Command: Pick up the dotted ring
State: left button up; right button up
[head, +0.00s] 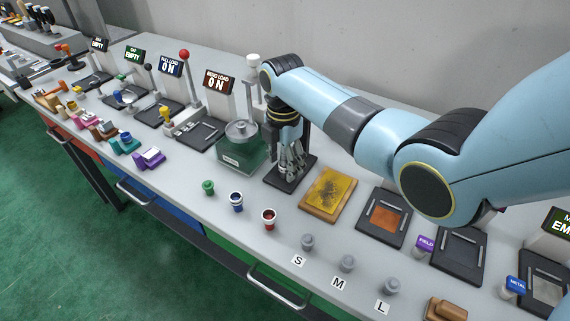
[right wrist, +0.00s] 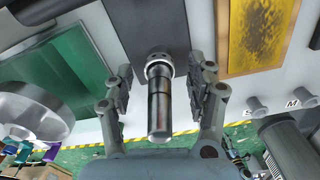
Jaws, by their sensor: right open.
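The dotted ring (right wrist: 159,63) is a pale grey collar with dark dots around it, seen in the right wrist view. It sits around a shiny metal post (right wrist: 159,105), at the end by the dark base plate (right wrist: 140,25). My right gripper (right wrist: 161,85) is open, with one finger on each side of the post and a gap visible on both sides. In the head view my right gripper (head: 291,160) points down over the black base plate (head: 280,183), and the ring cannot be made out there. My left gripper is not in view.
A green block with a round metal top (head: 240,152) stands close on the left of my right gripper. A yellow plate on a wooden board (head: 328,192) lies on the right. Small coloured pieces, including a green one (head: 208,187), stand along the front of the bench.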

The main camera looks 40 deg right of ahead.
jog(key=shift+c, duration=0.4)
grip_shut()
jog(key=shift+r, duration=0.1)
